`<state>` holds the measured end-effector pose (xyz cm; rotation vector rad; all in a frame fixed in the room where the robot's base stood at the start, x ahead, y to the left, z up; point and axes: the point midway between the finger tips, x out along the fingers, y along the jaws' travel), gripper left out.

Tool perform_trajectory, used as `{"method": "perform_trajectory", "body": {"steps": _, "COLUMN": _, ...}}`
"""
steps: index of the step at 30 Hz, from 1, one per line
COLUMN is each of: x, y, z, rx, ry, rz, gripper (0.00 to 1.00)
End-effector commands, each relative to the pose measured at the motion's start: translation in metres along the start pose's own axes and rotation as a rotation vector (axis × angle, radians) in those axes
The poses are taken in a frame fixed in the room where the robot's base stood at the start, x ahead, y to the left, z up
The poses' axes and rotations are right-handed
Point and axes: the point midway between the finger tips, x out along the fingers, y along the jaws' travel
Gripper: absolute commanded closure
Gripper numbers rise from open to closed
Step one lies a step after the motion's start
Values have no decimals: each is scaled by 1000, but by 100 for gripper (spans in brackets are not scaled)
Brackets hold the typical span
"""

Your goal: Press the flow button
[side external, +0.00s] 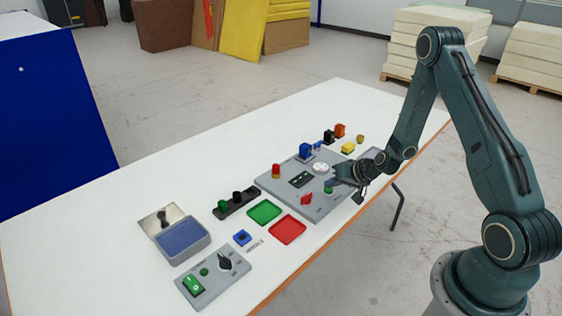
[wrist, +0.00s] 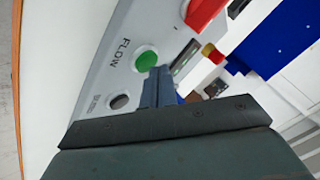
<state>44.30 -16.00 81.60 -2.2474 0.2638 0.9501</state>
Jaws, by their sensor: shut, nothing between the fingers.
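The flow button is a round green button (wrist: 147,61) on a grey panel (wrist: 118,70), with the word FLOW printed beside it in the wrist view. In the side view a green button (side external: 328,189) shows near the right part of the grey panel (side external: 283,186). My gripper (wrist: 157,75) is shut and empty. Its fingertips are right beside the green button in the wrist view; I cannot tell whether they touch it. In the side view my gripper (side external: 340,177) is just above the panel, close to that button.
The panel also carries a red knob (side external: 307,199), a red-topped button (side external: 276,170), a white round part (side external: 320,168) and a blue block (side external: 305,151). Green (side external: 264,212) and red (side external: 287,229) trays lie in front. The table's left part (side external: 80,225) is clear.

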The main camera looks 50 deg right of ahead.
Motion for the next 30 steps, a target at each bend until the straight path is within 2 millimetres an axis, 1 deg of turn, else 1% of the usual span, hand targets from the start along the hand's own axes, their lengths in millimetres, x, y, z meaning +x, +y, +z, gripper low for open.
{"method": "perform_trajectory", "body": {"steps": 30, "x": 6, "y": 4, "z": 4, "rx": 0, "ry": 0, "rz": 0, "gripper": 100}}
